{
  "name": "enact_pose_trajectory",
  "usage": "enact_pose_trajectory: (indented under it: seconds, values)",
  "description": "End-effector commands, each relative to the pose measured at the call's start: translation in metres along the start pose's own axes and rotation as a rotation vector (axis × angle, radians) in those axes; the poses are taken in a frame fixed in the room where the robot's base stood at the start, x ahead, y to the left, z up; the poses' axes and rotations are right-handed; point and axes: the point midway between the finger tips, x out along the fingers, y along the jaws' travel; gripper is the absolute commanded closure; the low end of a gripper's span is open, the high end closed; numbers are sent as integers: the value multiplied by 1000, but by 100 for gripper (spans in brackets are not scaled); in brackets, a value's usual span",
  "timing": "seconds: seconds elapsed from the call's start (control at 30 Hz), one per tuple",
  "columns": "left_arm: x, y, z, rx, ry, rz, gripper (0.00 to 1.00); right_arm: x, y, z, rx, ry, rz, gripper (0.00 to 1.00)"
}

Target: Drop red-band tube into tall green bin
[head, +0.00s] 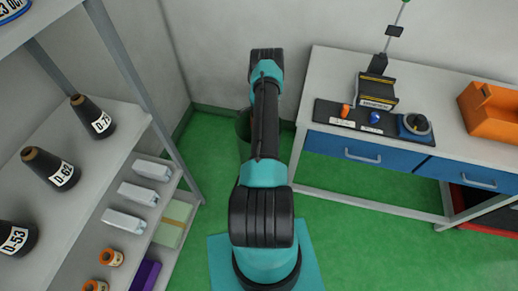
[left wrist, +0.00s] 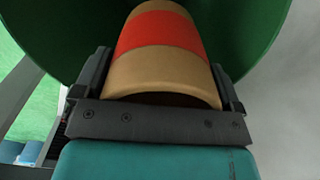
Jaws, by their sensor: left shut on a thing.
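In the left wrist view my left gripper (left wrist: 160,80) is shut on a tan tube (left wrist: 160,72) with a wide red band (left wrist: 160,31). Its two dark fingers clasp the tube's sides near the end close to the camera. The curved green wall of the bin (left wrist: 60,30) spreads behind and around the far part of the tube. In the head view the dark green bin (head: 243,128) stands on the floor in the corner, mostly hidden behind my arm. The gripper and tube are largely hidden there too. My right gripper is in neither view.
On the left a shelf holds dark cones (head: 93,118), white boxes (head: 153,170) and orange-ended rolls (head: 110,258). On the right a workbench (head: 300,100) carries devices and an orange bin (head: 490,112).

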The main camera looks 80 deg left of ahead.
Motion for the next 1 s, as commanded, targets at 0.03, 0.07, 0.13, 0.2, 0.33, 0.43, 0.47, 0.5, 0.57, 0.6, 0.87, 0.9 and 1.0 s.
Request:
enact_pose_trajectory:
  seconds: [0.03, 0.07, 0.13, 0.2, 0.33, 0.43, 0.47, 0.5, 0.57, 0.6, 0.87, 0.9, 1.0]
  values:
    - [4, 0, 0, 0, 0, 0, 35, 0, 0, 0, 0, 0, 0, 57]
    - [6, 0, 0, 0, 0, 0, 35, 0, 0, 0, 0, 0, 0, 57]
    - [8, 0, 0, 0, 0, -1, 35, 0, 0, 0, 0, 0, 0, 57]
    - [9, 0, 0, 0, 0, -1, 35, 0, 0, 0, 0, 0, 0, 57]
    - [10, 0, 0, 0, 0, -1, 35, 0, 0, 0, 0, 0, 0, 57]
    - [10, 0, 0, 0, 0, -1, 35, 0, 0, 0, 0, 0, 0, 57]
    - [10, 0, 0, 0, 0, -1, 9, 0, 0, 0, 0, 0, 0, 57]
    - [10, 0, 0, 0, 0, -1, 5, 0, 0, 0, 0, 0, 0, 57]
    - [10, 0, 0, 0, 0, -1, 0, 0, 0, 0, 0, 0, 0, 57]
    - [10, 0, 0, 0, 0, -1, 0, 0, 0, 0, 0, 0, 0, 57]
    - [8, 0, 0, 0, 0, 0, 0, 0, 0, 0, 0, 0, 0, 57]
    - [6, 0, 0, 0, 0, 0, 0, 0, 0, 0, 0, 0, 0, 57]
    - [-2, 0, 0, 0, 0, -1, 0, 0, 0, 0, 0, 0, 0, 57]
